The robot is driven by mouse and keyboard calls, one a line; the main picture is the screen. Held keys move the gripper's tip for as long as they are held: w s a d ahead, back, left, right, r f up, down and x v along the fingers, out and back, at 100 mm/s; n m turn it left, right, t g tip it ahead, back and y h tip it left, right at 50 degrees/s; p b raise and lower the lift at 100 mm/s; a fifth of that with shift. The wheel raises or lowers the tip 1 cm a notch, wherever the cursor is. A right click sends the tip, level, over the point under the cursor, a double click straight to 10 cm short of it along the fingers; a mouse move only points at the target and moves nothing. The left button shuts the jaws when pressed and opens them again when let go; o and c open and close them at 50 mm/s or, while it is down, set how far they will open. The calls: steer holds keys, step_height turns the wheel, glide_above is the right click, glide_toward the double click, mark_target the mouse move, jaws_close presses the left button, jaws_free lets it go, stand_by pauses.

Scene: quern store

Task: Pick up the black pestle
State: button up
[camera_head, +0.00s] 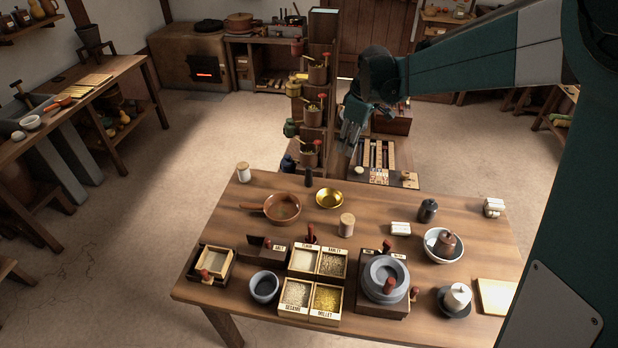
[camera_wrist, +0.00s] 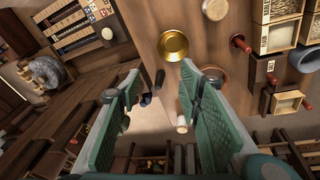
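The black pestle (camera_head: 309,177) looks like a small dark upright cylinder at the far edge of the wooden table, left of the brass bowl (camera_head: 329,198). In the wrist view the pestle (camera_wrist: 159,78) shows between my fingertips in the picture, beyond them, near the brass bowl (camera_wrist: 173,45). My gripper (camera_head: 350,138) is in the air above and behind the table's far edge, to the right of the pestle and apart from it. In the wrist view my gripper (camera_wrist: 162,82) has its two green fingers spread wide, with nothing held.
A copper pan (camera_head: 283,208) stands left of the brass bowl, and a pale lidded jar (camera_head: 243,172) is farther left. A tall rack with pots (camera_head: 317,95) rises behind the pestle. Grain boxes (camera_head: 297,292) and a quern (camera_head: 385,280) fill the table's near side.

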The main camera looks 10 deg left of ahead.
mark_target(309, 167)
steer(key=w+a+f+n, duration=0.2)
steer(key=w+a+f, duration=0.1)
steer(key=a+f, duration=0.2)
steer(key=w+a+f+n+g, duration=0.1)
steer(key=w+a+f+n, duration=0.1)
steer(key=a+f, duration=0.3)
steer(key=w+a+f+n+g, duration=0.1)
steer(key=w+a+f, duration=0.3)
steer(key=f, duration=0.6)
steer(key=shift+w+a+f+n, duration=0.15)
steer(key=shift+a+n, duration=0.45)
steer(key=shift+a+f, duration=0.15)
steer(key=shift+f, duration=0.15)
steer(key=shift+a+f, duration=0.15)
steer(key=shift+f, duration=1.1)
steer(key=shift+a+f+b, duration=0.15)
steer(key=shift+f+b, duration=0.15)
steer(key=shift+f, duration=1)
steer(key=shift+a+f+b, duration=0.15)
steer(key=shift+f+b, duration=0.1)
steer(key=shift+f, duration=1.05)
